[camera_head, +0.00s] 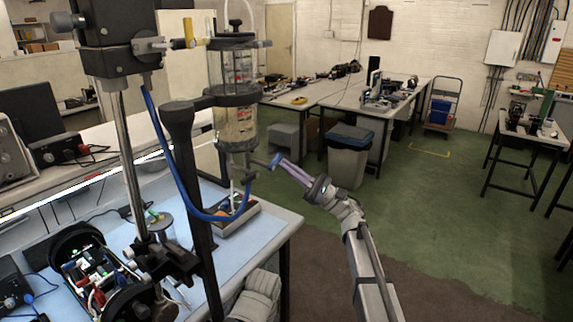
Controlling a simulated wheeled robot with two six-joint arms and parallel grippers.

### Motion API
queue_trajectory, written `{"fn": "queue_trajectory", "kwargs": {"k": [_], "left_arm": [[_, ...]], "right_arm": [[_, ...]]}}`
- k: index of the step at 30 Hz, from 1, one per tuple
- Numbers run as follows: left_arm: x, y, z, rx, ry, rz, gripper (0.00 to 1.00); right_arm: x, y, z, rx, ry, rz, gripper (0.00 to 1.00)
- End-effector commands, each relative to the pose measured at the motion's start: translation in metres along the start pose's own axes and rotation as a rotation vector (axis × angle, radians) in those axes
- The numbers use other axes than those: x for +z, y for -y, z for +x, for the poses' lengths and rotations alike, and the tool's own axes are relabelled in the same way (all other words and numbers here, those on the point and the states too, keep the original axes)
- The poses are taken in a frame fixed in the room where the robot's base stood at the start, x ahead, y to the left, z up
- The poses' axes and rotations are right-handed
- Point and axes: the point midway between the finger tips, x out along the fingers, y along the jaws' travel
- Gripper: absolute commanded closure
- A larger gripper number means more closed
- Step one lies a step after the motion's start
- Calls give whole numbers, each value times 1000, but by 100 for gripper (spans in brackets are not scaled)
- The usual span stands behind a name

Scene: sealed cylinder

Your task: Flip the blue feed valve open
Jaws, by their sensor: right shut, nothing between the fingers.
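A clear sealed cylinder (236,128) with dark collars is held upright by a dark stand. The small blue feed valve handle (275,160) sticks out to the right of the cylinder's lower end. My right gripper (280,165) comes in from the lower right. Its long fingers are shut, with nothing visible between them. The fingertips are right beside the blue handle; I cannot tell whether they touch it.
A blue hose (176,183) loops below the cylinder. A yellow handle (189,33) sits at upper left. A small tray-like box (226,219) is on the blue-topped bench (262,240). Metal posts crowd the left; open floor lies to the right.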

Motion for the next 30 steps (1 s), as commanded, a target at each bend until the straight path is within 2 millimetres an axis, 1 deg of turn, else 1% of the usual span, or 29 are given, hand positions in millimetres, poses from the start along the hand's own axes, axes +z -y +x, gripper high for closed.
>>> {"fn": "queue_trajectory", "kwargs": {"k": [1,21,27,30], "left_arm": [[0,0,-5,0,0,0,53],[2,3,-34,0,0,1,53],[2,4,-40,0,0,0,53],[2,4,-37,0,0,0,53]], "right_arm": [[3,3,3,5,1,-4,100],[21,16,21,1,1,0,100],[26,16,26,1,1,0,100],[24,16,24,1,1,0,100]]}}
